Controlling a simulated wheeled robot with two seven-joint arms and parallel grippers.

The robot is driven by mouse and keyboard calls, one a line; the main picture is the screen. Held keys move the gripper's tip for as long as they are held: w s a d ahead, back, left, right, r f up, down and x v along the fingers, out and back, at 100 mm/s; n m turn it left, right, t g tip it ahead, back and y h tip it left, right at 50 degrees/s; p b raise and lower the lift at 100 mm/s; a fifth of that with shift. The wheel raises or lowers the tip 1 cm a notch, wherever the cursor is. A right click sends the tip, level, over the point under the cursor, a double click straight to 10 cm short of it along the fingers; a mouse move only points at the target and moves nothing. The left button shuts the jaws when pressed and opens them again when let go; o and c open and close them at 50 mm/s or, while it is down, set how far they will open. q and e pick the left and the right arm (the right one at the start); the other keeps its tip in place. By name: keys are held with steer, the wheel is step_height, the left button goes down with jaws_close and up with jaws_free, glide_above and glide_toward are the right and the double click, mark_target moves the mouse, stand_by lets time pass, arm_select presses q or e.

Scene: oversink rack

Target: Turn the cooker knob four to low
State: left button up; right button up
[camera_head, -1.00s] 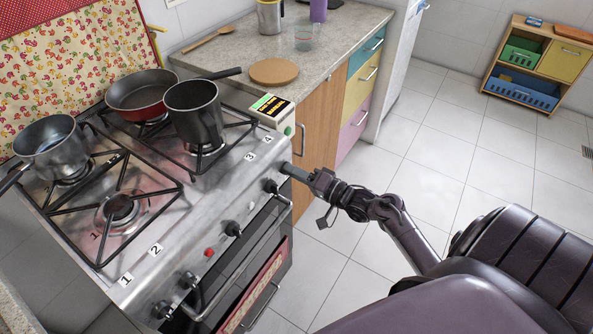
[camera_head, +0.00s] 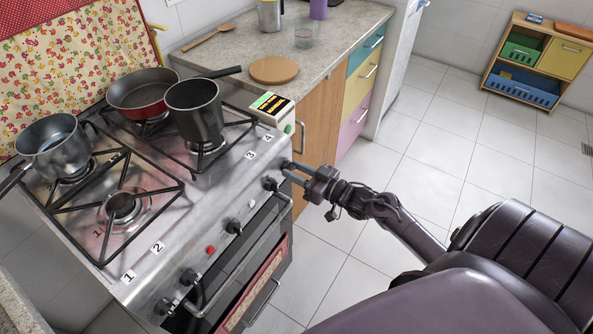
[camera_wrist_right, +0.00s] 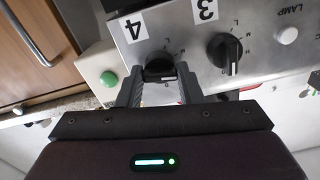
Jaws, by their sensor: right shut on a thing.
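The cooker (camera_head: 180,258) stands at the left with numbered labels along its front edge. Knob four is a black knob at the right end of the front panel, below the label 4; it also shows in the right wrist view (camera_wrist_right: 160,66). My right gripper (camera_head: 289,169) reaches it from the right. In the right wrist view, the two fingers (camera_wrist_right: 160,84) lie on either side of the knob and are shut on it. The fingers partly hide the knob, and its exact setting is hard to read. My left gripper is out of view.
Knob three (camera_wrist_right: 225,52) sits close beside knob four. A box with a green button (camera_head: 271,110) stands at the cooker's right corner. A dark pot (camera_head: 195,110), a red pan (camera_head: 140,92) and a steel pot (camera_head: 55,147) stand on the hob.

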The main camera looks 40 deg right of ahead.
steer(key=n+b, duration=0.1)
steer(key=n, duration=1.3)
stand_by(0.4)
steer(key=o, duration=1)
steer(key=shift+v, duration=3.9)
